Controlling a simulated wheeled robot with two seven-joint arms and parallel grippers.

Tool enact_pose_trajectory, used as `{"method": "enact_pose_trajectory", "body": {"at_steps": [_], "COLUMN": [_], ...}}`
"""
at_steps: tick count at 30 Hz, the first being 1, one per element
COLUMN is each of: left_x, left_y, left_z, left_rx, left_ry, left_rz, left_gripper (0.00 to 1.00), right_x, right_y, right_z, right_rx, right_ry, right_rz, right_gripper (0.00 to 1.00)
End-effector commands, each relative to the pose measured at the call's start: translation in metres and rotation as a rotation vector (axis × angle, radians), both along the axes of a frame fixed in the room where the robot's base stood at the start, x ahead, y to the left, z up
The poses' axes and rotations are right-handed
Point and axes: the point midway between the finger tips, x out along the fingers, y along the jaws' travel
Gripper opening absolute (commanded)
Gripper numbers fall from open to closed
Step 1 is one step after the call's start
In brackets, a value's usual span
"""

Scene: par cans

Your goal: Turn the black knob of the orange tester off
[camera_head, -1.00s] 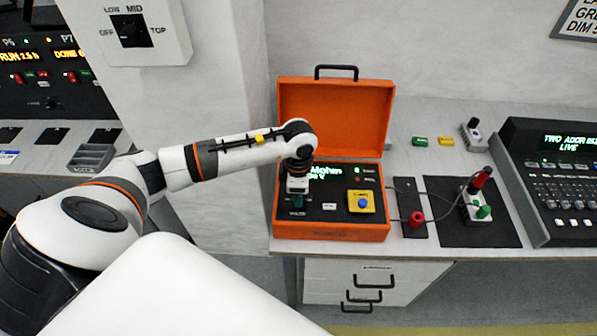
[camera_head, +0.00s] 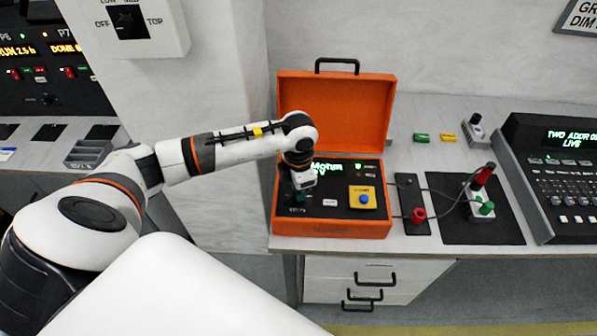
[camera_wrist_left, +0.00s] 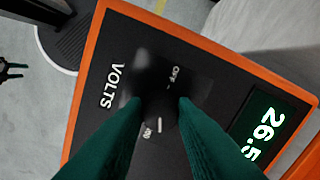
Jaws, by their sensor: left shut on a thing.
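The orange tester (camera_head: 335,108) stands open on the bench with its lid up. In the left wrist view, its orange rim (camera_wrist_left: 78,95) frames a black panel with VOLTS, OFF and 100 labels. My left gripper (camera_head: 301,197) reaches down onto the panel's left part. In the left wrist view, its green fingers (camera_wrist_left: 160,101) are shut on the black knob (camera_wrist_left: 152,78), which is blurred. My right gripper is out of view.
A yellow box with a blue button (camera_head: 364,198) sits on the tester's right part. To the right are a red knob (camera_head: 418,215), a dark mat (camera_head: 500,232) with a cabled device (camera_head: 481,205), and a sloped console (camera_head: 560,180). A wall column stands behind my left arm.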

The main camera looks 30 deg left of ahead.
Motion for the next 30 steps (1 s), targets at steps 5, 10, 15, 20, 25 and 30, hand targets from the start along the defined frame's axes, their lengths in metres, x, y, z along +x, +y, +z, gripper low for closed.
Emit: {"method": "enact_pose_trajectory", "body": {"at_steps": [5,10,15,20,25,30], "left_x": [0.000,0.001,0.001,0.001,0.001,0.001], "left_y": [0.000,0.001,0.001,0.001,0.000,0.001], "left_z": [-0.001,-0.001,-0.001,0.000,0.000,0.000], "left_rx": [0.001,0.001,0.001,0.000,-0.001,0.000], "left_ry": [-0.002,-0.002,-0.002,-0.002,-0.003,-0.002], "left_rz": [0.168,0.331,0.492,0.644,0.805,0.967], "left_gripper": [0.02,0.02,0.02,0.02,0.02,0.02], "right_x": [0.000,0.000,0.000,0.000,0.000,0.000], "right_y": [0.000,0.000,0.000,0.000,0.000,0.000], "right_z": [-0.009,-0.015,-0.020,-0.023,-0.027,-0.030], "right_rx": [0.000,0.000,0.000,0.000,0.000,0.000], "right_ry": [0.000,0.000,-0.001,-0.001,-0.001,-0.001], "right_rz": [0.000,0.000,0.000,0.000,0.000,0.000], "right_gripper": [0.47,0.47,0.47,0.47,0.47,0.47]}}
